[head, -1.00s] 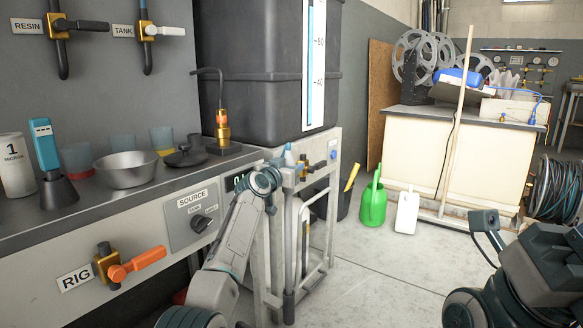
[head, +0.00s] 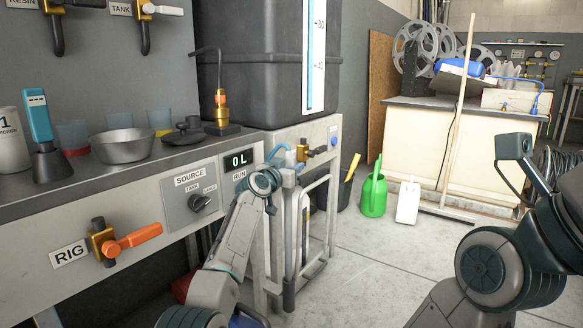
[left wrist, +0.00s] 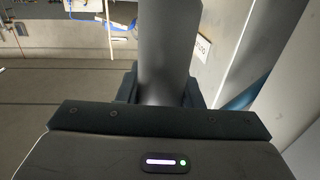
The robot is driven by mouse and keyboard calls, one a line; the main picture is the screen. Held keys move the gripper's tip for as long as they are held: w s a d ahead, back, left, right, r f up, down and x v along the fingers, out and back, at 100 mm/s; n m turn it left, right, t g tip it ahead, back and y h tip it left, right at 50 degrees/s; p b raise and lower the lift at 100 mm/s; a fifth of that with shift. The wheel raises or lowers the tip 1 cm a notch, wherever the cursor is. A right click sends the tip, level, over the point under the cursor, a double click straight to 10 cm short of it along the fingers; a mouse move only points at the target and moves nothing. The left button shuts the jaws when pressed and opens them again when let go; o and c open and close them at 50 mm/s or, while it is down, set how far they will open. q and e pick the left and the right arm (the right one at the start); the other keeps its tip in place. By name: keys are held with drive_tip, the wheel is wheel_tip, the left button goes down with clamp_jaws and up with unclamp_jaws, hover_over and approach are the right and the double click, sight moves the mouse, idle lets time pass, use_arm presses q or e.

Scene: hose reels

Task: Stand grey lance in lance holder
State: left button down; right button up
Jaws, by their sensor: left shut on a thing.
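My left gripper (head: 281,182) is shut on the grey lance (head: 289,235), a long thin rod beside the front of the bench's right end. The lance hangs nearly upright and has a dark lower end near the floor. In the left wrist view the lance (left wrist: 166,48) is a thick grey cylinder between the dark fingers. I cannot clearly make out the lance holder.
The bench (head: 125,205) with the orange RIG valve handle (head: 138,236) is on the left. A pale tubular frame (head: 318,230) stands right behind the lance. A green watering can (head: 374,193) and white jug (head: 408,202) stand on the floor. Floor in front of them is clear.

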use_arm(q)
drive_tip(key=shift+f, duration=0.1)
idle(0.3)
drive_tip(key=c, duration=0.9)
unclamp_jaws()
drive_tip(key=shift+f, duration=0.1)
